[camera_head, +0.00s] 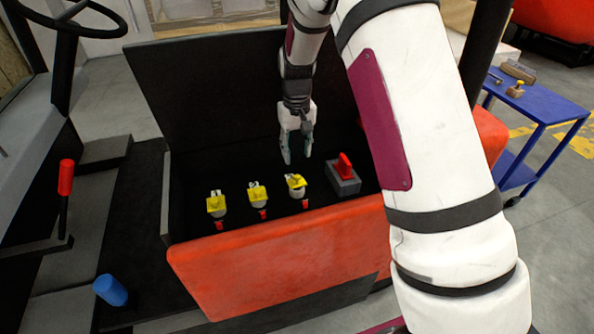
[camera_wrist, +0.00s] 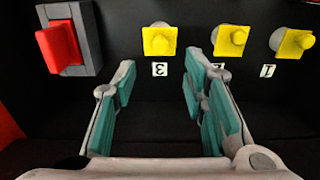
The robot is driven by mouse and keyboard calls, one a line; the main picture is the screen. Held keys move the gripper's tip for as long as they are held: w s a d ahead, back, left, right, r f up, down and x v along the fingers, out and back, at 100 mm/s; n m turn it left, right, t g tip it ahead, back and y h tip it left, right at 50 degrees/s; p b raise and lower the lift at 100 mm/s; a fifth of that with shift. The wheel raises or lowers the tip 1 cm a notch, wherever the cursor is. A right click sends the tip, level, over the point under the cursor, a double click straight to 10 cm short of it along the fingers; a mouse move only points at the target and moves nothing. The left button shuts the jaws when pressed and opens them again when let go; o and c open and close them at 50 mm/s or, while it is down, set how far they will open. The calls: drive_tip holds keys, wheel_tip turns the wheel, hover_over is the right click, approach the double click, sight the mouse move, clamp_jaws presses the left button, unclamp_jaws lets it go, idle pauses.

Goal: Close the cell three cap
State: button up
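The cell three cap (camera_head: 296,185) is yellow and is the rightmost of three caps in the black compartment in the head view. It also shows in the wrist view (camera_wrist: 159,41), beside an upside-down label 3. It looks tilted in the head view; I cannot tell whether it is open or shut. My gripper (camera_head: 297,158) hangs above and behind it, pointing down. In the wrist view my gripper (camera_wrist: 157,85) has its teal-padded fingers spread apart with nothing between them. The cap lies beyond the fingertips, apparently untouched.
Cap two (camera_head: 258,194) and cap one (camera_head: 216,204) stand to the left. A red switch on a grey box (camera_head: 344,181) is close on the right. The raised black lid (camera_head: 210,90) stands behind. The red front edge (camera_head: 280,255) borders the compartment.

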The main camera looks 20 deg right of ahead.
sight(297, 176)
wheel_tip(297, 176, down, 8)
drive_tip(key=shift+f+p, duration=0.25)
drive_tip(key=shift+p, duration=0.1)
clamp_jaws()
